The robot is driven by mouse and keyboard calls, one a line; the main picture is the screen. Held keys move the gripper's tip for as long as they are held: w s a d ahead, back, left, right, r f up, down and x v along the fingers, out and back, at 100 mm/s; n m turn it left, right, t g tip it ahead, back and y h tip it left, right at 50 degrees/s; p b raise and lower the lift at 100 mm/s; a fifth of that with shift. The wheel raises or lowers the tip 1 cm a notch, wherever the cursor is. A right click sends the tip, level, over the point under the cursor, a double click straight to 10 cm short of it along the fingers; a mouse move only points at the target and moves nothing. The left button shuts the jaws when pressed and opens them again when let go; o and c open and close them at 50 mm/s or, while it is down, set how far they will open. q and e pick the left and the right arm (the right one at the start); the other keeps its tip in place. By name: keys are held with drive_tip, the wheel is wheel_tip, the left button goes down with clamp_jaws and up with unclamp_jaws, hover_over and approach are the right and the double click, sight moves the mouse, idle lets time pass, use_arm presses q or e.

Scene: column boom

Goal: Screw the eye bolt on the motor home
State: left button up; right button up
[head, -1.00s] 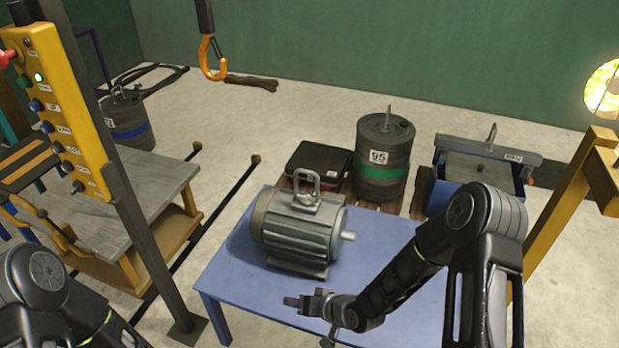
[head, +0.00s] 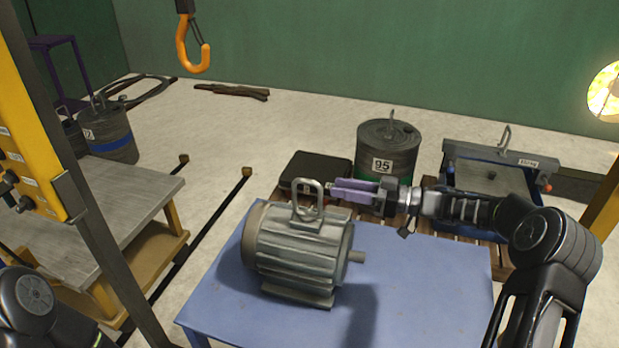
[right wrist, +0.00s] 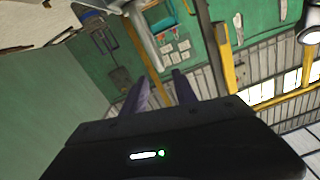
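The grey ribbed motor (head: 296,255) sits on the blue table, its shaft pointing right. The eye bolt (head: 309,192) stands upright on top of the motor with its ring up; whether its thread is fully seated cannot be seen. My right gripper (head: 332,188) comes in from the right at the height of the ring, its purple fingers pointing left, with the tips close beside the ring. Contact cannot be made out. In the right wrist view the two fingers (right wrist: 160,85) stand apart with a gap between them. My left gripper is out of view; only part of the left arm shows at lower left.
The blue table (head: 430,290) is clear right of the motor. Behind it stand a black case (head: 315,168), a drum marked 95 (head: 390,145) and a grey-topped blue unit (head: 490,178). An orange hook (head: 194,55) hangs at upper left. A yellow control panel (head: 30,140) stands left.

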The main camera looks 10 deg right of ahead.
sight(320, 184)
drive_tip(key=shift+s, duration=0.15)
drive_tip(key=shift+x, duration=3.95)
clamp_jaws()
